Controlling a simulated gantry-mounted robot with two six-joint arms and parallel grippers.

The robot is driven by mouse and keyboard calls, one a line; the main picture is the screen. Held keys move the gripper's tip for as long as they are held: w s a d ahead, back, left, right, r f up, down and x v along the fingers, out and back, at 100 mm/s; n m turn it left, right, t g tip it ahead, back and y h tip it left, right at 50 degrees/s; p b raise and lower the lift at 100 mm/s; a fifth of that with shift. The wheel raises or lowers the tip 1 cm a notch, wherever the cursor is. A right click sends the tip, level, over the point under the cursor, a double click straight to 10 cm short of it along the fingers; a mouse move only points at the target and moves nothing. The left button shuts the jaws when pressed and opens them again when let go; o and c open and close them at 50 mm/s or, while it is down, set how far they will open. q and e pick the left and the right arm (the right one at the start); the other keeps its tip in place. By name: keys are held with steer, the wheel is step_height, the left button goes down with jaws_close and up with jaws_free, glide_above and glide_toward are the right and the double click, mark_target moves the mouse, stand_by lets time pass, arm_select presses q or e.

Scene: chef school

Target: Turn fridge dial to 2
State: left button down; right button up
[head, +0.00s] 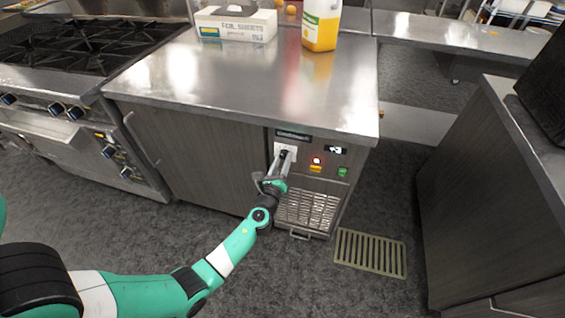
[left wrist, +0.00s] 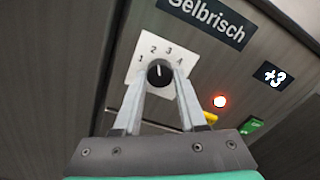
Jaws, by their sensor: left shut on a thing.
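The fridge dial (left wrist: 160,75) is a round black knob on a white plate marked 1 to 4, on the fridge's front panel. Its light pointer mark faces up, roughly between 2 and 3; I cannot tell exactly. My left gripper (head: 284,157) reaches the dial from below and in front. In the left wrist view, its two grey fingers lie on either side of the knob and are shut on it. In the head view the fingers hide most of the dial. My right gripper is not in view.
The fridge panel has a display (left wrist: 273,75) reading +3, a red light (left wrist: 220,101), a yellow switch (left wrist: 210,118) and a green switch (left wrist: 250,126). A vent grille (head: 307,209) sits below. A foil box (head: 236,24) and a yellow-filled bottle (head: 321,27) stand on the steel counter (head: 240,80).

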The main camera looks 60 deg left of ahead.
arm_select(q)
steer(key=shift+n+b, duration=0.3)
steer(key=shift+n, duration=0.8)
steer(key=shift+c, duration=2.4)
jaws_free()
steer(key=p+v, duration=0.2)
steer(key=v, duration=0.9)
steer(key=shift+s+d, duration=0.2)
steer(key=shift+d, duration=0.05)
